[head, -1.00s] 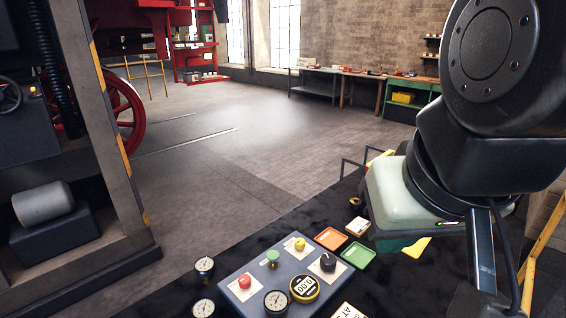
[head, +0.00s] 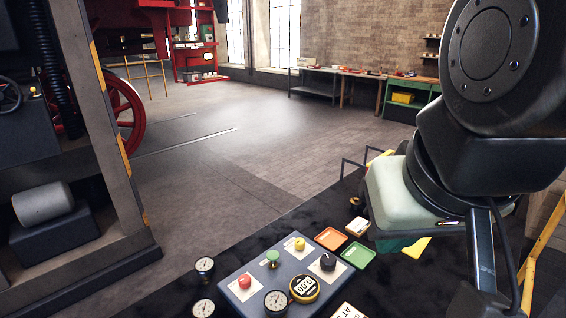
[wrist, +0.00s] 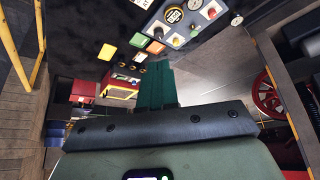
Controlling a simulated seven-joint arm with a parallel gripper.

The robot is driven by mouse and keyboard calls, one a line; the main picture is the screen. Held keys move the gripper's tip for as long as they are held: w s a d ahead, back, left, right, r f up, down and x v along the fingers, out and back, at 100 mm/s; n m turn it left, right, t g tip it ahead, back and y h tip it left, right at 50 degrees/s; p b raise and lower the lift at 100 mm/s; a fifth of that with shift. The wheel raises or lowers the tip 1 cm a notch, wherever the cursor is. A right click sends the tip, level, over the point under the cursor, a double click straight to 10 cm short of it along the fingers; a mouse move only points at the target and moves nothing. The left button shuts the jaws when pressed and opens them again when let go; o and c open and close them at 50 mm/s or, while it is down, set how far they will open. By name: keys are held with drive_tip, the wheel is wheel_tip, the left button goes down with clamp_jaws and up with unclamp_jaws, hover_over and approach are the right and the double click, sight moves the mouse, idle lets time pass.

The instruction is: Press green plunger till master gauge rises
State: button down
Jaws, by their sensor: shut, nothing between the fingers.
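The green plunger (head: 273,257) stands on the grey-blue control panel (head: 237,270), between a red knob (head: 245,281) and a yellow knob (head: 300,243). It also shows small in the wrist view (wrist: 194,32). A round yellow-rimmed digital gauge (head: 304,288) on the panel reads 0.00; I cannot tell whether it is the master gauge. My gripper (wrist: 157,70) is shut and empty, its dark green fingers projecting in the wrist view. In the head view my arm mostly hides it. It is to the right of the panel, apart from the plunger.
A black selector knob (head: 328,262) and a dial gauge (head: 276,302) sit on the panel. More dials (head: 204,265) stand left of it. Open floor lies beyond.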

drive_tip(key=w+f+n+g, duration=0.1)
drive_tip(key=w+f+n, duration=0.15)
drive_tip(key=w, duration=0.85)
drive_tip(key=n+t+h, duration=0.3)
drive_tip(key=n+h, duration=0.3)
drive_tip(key=n, duration=1)
hover_over(271, 257)
wheel_tip(271, 257, down, 24)
drive_tip(key=r, duration=0.1)
drive_tip(key=shift+w+f, duration=0.1)
drive_tip(key=shift+f, duration=0.15)
drive_tip(key=shift+f, duration=4.4)
drive_tip(key=shift+f, duration=0.15)
drive_tip(key=shift+f, duration=0.3)
